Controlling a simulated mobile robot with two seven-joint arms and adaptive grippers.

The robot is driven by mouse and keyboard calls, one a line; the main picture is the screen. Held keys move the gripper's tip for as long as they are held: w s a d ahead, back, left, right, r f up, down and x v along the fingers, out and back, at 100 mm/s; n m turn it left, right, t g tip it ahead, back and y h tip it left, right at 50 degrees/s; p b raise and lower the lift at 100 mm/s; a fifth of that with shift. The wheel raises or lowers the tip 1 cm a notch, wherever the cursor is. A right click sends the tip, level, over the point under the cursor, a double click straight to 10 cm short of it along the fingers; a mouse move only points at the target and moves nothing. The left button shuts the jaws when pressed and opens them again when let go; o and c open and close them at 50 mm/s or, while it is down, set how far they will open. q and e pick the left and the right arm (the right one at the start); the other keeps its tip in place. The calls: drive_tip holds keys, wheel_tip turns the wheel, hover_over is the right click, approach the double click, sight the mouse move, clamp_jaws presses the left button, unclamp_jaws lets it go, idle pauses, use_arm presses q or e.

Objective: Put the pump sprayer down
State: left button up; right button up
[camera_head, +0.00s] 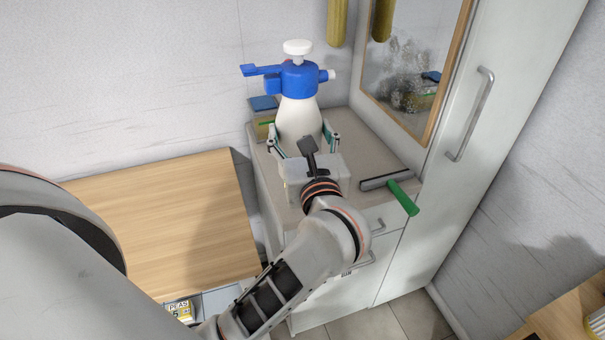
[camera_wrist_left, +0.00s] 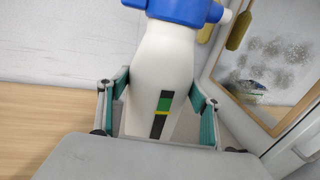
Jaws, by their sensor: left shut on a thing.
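The pump sprayer (camera_head: 298,112) has a white bottle, a blue head and a white knob on top. It stands upright at the back of the grey cabinet top (camera_head: 350,150). My left gripper (camera_head: 303,140) is shut on the bottle, with one finger on each side. In the left wrist view the bottle (camera_wrist_left: 165,75) shows between the two fingers (camera_wrist_left: 158,112), with a green, yellow and black strip on its front. The sprayer's base is hidden behind my gripper, so I cannot tell whether it touches the surface. My right gripper is not in view.
A squeegee with a green handle (camera_head: 403,197) lies at the cabinet top's right front edge. A box with a blue top (camera_head: 263,103) stands behind the sprayer at left. A framed mirror (camera_head: 412,75) is at right. A wooden tabletop (camera_head: 165,215) at left is largely bare.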

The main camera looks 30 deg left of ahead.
use_arm(q)
wheel_tip(320, 180, down, 3)
drive_tip(key=shift+r+b, duration=0.1)
drive_tip(key=shift+b, duration=0.6)
drive_tip(key=shift+f, duration=0.3)
drive_tip(key=shift+f+b, duration=0.1)
drive_tip(key=shift+b, duration=0.2)
drive_tip(key=shift+f, duration=0.3)
wheel_tip(320, 180, down, 4)
drive_tip(key=b, duration=0.2)
drive_tip(key=shift+r+b, duration=0.25)
drive_tip(key=shift+b, duration=0.15)
drive_tip(key=shift+f, duration=0.15)
drive_tip(key=shift+r, duration=0.2)
drive_tip(key=shift+f, duration=0.25)
drive_tip(key=o, duration=1.8)
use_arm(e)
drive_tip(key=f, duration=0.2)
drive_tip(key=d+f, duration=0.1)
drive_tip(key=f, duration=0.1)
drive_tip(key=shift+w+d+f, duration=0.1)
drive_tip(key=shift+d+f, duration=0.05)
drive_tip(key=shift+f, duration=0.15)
